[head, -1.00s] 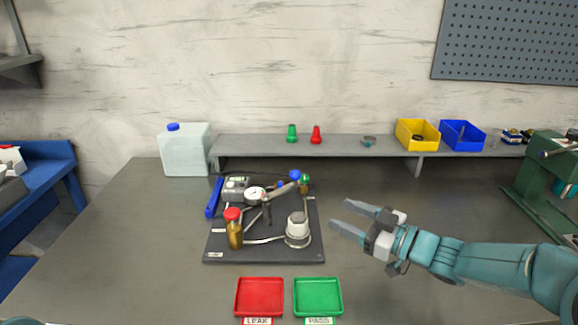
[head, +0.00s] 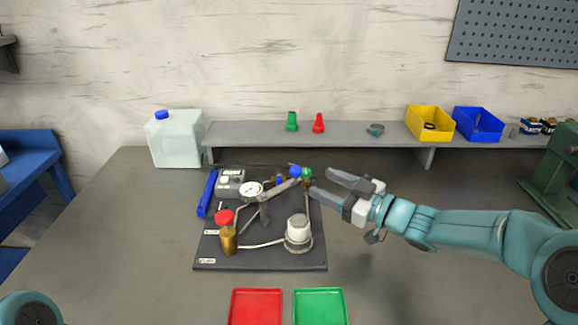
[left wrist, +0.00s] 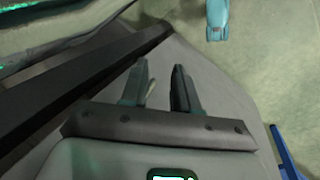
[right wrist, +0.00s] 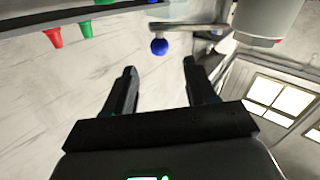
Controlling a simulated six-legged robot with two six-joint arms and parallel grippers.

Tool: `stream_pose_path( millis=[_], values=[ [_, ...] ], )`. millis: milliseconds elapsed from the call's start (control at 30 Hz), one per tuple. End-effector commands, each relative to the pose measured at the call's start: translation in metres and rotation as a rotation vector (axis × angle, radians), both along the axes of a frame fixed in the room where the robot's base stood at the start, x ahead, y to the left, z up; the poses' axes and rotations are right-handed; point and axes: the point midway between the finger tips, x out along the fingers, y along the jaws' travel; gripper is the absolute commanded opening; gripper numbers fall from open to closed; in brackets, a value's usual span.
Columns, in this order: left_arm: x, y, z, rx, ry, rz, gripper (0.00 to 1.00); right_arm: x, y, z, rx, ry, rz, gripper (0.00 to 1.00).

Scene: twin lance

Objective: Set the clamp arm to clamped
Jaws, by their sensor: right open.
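The clamp arm (head: 279,187) is a grey lever on the dark fixture plate (head: 240,263), slanting up to the right to a blue ball knob (head: 296,171). My right gripper (head: 320,183) is open, just right of the knob, its fingers pointing left towards it. In the right wrist view the blue knob (right wrist: 159,46) lies between and beyond the open fingertips (right wrist: 159,66), and nothing is between the fingers. My left gripper (left wrist: 161,68) shows in the left wrist view with its fingers apart and empty; it is out of the head view.
A grey shelf (head: 350,135) stands behind. Red (head: 256,307) and green (head: 319,307) trays lie in front.

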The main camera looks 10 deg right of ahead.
Motion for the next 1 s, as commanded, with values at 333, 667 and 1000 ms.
stream_pose_path(
  millis=[333, 667, 1000],
  values=[
    [0.0, 0.0, 0.002, 0.0, 0.0, 0.0, 0.3, 0.061, 0.054, 0.0, 0.0, 0.0, 0.003, 0.56],
    [0.0, 0.0, 0.004, 0.0, 0.0, 0.0, 0.3, 0.087, 0.071, 0.0, -0.001, 0.001, 0.0, 0.56],
    [0.0, 0.0, 0.004, 0.0, 0.0, 0.0, 0.3, 0.087, 0.071, 0.0, -0.001, 0.001, 0.0, 0.2]
  ],
)
